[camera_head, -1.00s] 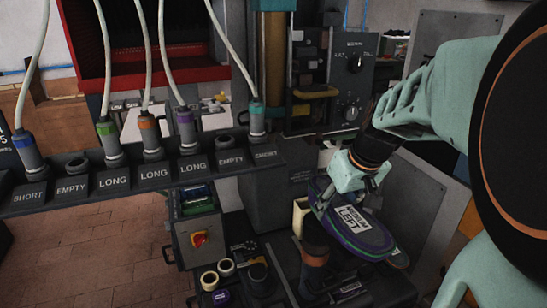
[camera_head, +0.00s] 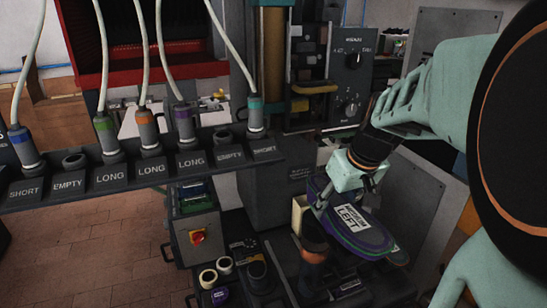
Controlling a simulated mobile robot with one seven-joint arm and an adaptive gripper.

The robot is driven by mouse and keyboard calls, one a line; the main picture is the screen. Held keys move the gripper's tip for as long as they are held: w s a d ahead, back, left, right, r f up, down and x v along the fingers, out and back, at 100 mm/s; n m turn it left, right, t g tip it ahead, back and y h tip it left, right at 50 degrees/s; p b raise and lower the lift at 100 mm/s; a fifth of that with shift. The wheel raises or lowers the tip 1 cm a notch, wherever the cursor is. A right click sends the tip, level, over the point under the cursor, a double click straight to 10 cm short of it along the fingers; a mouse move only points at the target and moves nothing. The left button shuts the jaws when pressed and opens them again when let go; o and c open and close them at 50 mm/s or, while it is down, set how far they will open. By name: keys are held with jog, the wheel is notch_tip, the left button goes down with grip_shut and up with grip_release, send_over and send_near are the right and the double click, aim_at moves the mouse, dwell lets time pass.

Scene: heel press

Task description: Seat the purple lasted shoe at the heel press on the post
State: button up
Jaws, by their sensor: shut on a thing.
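The purple lasted shoe (camera_head: 362,236) hangs sole up, with a white label reading LEFT on its sole and a green edge band. My gripper (camera_head: 324,198) is shut on the shoe at its upper left end. The dark post (camera_head: 314,243) with an orange-brown band stands just left of the shoe and partly behind it. I cannot tell whether the shoe touches the post. A cream block (camera_head: 299,213) is beside the post's top. The grip points on the shoe are partly hidden by my gripper.
A rack of labelled sockets (camera_head: 140,174) with cabled plugs spans the left. A control box (camera_head: 350,80) with knobs stands behind. Small rolls (camera_head: 207,278) and a dark cup (camera_head: 258,274) sit on the bench left of the post. Grey panels flank my arm.

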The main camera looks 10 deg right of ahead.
jog(key=shift+f+b, duration=0.4)
jog(key=shift+b, duration=0.05)
jog(key=o, duration=1.5)
jog(key=shift+f, duration=0.1)
